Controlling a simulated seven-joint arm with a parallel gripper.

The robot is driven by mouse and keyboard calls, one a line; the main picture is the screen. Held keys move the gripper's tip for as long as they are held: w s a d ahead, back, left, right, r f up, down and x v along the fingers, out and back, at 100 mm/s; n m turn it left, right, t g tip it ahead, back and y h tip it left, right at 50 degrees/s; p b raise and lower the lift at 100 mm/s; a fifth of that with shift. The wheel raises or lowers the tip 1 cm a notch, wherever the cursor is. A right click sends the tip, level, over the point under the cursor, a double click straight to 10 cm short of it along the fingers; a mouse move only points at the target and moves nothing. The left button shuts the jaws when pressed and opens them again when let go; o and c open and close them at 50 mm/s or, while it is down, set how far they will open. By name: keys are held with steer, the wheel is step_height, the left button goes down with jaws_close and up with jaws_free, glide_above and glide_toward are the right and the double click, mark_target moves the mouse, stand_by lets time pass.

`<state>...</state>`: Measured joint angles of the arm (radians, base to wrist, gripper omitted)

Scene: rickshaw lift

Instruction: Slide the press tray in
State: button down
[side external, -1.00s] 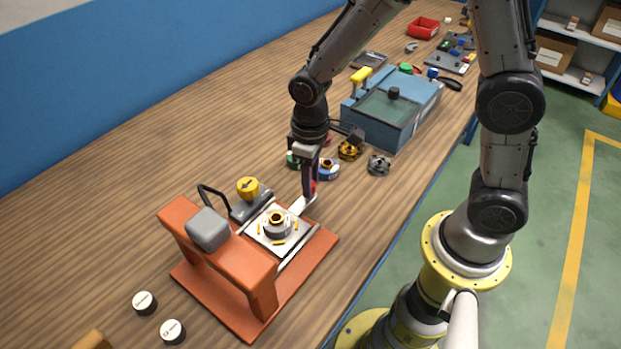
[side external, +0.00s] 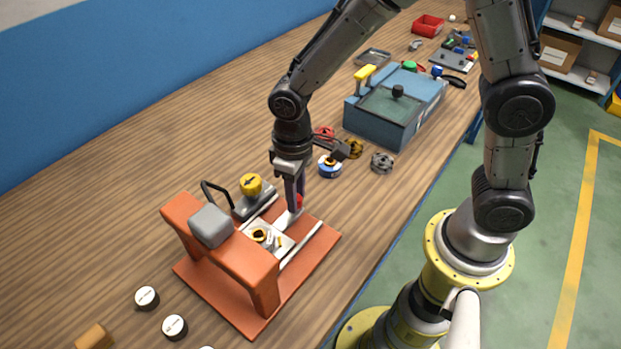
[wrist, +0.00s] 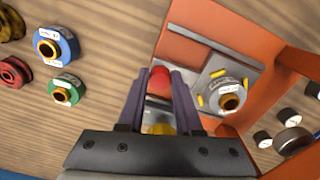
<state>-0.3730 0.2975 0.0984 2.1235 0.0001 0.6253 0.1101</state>
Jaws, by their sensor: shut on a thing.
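The press is an orange frame (side external: 250,265) on an orange base, with a grey block (side external: 210,226) on its crossbeam. The pale press tray (side external: 283,243) lies on the base between two rails, its far part under the crossbeam. It carries a ring-shaped part with a brass centre (side external: 260,235), which also shows in the wrist view (wrist: 231,98). My gripper (side external: 297,203) points down at the tray's handle end. In the wrist view its fingers (wrist: 160,90) are shut around the handle with a red tip (wrist: 159,80).
A yellow knob (side external: 250,185) on a grey block with a black lever stands beside the press. Coloured round parts, including a blue one (side external: 330,168), and a blue box (side external: 395,110) lie behind. White-topped discs (side external: 147,298) lie in front. The wood at left is clear.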

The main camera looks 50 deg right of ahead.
mark_target(268, 229)
steer(key=a, duration=0.8)
steer(key=shift+a+r, duration=0.1)
steer(key=shift+a, duration=0.15)
steer(key=c, duration=0.6)
jaws_free()
steer(key=shift+d, duration=0.1)
step_height(268, 229, up, 14)
steer(key=shift+f, duration=0.15)
